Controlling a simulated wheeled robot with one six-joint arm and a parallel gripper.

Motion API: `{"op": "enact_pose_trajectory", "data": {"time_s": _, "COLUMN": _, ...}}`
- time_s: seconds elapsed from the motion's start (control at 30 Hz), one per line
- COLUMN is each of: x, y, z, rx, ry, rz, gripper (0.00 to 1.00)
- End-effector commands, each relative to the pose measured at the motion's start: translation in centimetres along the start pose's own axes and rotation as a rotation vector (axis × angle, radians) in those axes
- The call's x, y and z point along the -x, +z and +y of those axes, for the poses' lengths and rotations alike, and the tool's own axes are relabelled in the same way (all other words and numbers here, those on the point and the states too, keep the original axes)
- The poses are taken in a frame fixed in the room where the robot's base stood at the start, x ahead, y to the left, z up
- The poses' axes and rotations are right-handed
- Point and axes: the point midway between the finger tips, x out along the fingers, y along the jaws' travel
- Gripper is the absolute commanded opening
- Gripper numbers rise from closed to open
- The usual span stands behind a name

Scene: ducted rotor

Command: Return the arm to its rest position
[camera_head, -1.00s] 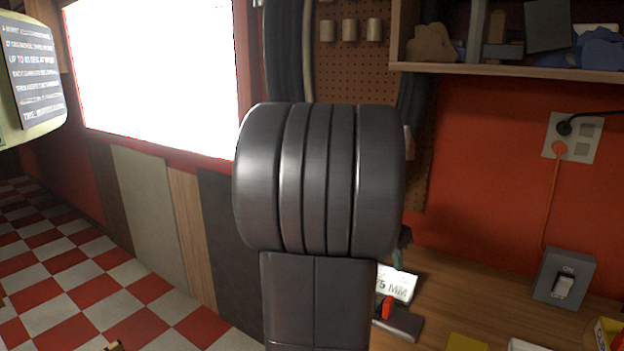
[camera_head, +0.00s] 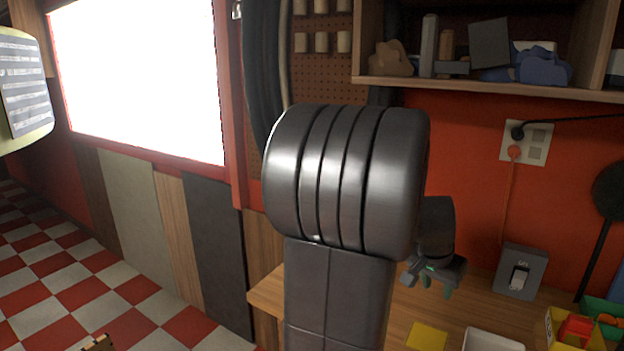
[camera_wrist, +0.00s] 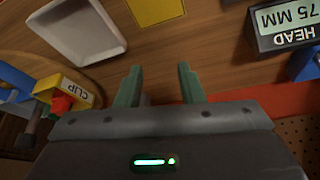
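My arm's large dark grey links fill the middle of the head view. My gripper (camera_head: 437,282) shows just right of them, over the wooden workbench (camera_head: 408,312). In the wrist view my gripper (camera_wrist: 161,83) has its two green fingers apart, with only bare bench wood between them. It holds nothing. A green light bar glows on its body.
A white tray (camera_wrist: 82,48), a yellow square (camera_wrist: 155,10), a box labelled "HEAD 75 MM" (camera_wrist: 284,40) and a yellow "CLIP" bin (camera_wrist: 78,91) are on the bench. A grey switch box (camera_head: 520,271) stands by the red wall. A shelf (camera_head: 480,87) hangs above.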

Motion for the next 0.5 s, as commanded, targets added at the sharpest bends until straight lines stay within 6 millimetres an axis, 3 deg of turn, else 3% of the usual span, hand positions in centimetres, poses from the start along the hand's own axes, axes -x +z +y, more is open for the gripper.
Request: {"op": "enact_pose_trajectory", "data": {"time_s": 0.5, "x": -9.4, "y": 4.0, "z": 0.3, "rx": 0.002, "ry": 0.002, "rz": -0.006, "gripper": 0.35}}
